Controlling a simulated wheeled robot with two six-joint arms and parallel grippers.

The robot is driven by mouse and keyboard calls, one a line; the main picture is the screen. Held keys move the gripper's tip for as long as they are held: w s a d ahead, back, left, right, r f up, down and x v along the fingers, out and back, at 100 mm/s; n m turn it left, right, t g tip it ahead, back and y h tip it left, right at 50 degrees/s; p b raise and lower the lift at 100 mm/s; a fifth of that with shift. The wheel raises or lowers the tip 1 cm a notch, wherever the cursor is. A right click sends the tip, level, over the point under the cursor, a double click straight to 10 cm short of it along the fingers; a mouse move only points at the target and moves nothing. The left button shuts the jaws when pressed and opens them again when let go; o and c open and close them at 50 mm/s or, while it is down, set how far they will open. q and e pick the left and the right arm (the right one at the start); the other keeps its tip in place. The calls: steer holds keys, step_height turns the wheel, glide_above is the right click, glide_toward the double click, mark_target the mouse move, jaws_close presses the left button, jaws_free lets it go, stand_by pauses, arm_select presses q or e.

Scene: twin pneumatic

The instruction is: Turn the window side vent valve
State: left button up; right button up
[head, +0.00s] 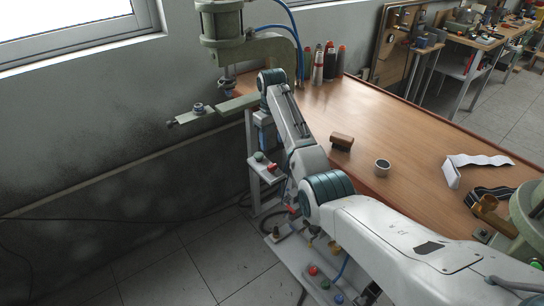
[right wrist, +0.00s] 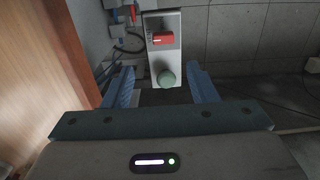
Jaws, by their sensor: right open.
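My right gripper (head: 264,138) hangs near the window-side end of the table, above a narrow light panel (head: 264,174). In the right wrist view the right gripper (right wrist: 160,72) is open and empty, its two blue fingers apart. The panel (right wrist: 151,22) carries a red lever (right wrist: 162,39) and a round green knob (right wrist: 166,78). The knob appears between the fingers, the lever beyond them; contact cannot be judged. The head view also shows the red lever (head: 272,167) and green knob (head: 258,156). Neither has a readable vent label. My left gripper is out of view.
A green press (head: 222,25) stands by the window wall. A second panel at the bottom carries a red knob (head: 313,270). Floor at lower left is mostly clear.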

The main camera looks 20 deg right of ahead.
mark_target(272, 165)
steer(key=shift+s+a+f+p, duration=0.3)
steer(key=shift+s+f, duration=0.4)
steer(key=shift+s, duration=0.2)
steer(key=f, duration=0.4)
steer(key=w+f, duration=0.1)
steer(key=f, duration=0.2)
steer(key=shift+d+p, duration=0.2)
steer(key=shift+p, duration=0.1)
steer(key=shift+s+a+f, duration=0.1)
steer(key=shift+s+f, duration=0.15)
steer(key=shift+f, duration=0.2)
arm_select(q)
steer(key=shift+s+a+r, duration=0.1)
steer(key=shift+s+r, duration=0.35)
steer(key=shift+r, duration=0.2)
arm_select(e)
steer(key=shift+w+f, duration=0.1)
steer(key=shift+f, duration=0.05)
steer(key=c, duration=1)
